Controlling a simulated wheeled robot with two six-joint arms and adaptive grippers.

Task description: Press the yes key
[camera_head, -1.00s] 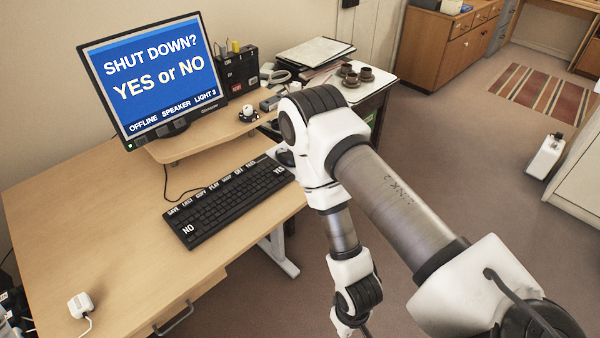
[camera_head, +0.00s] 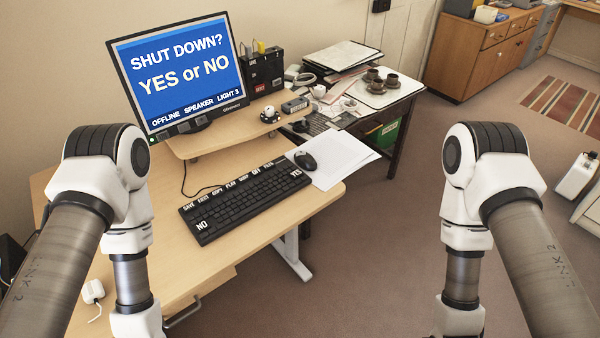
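The black keyboard (camera_head: 247,203) lies on the wooden desk, set at a slant. Its yes key (camera_head: 296,174), a black key with white letters, is at the far right end. The no key (camera_head: 202,225) is at the near left end. The monitor (camera_head: 183,75) shows "SHUT DOWN? YES or NO" on blue. My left arm stands over the left part of the desk and my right arm over the floor to the right of the desk. Both arms run out of the bottom of the picture, so neither gripper shows.
A black mouse (camera_head: 305,160) sits on white paper (camera_head: 340,158) right of the keyboard. A raised wooden shelf (camera_head: 215,140) carries the monitor. A side table with cups (camera_head: 391,81) stands behind. A white adapter (camera_head: 93,290) lies at the desk's near left. Floor between my arms is clear.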

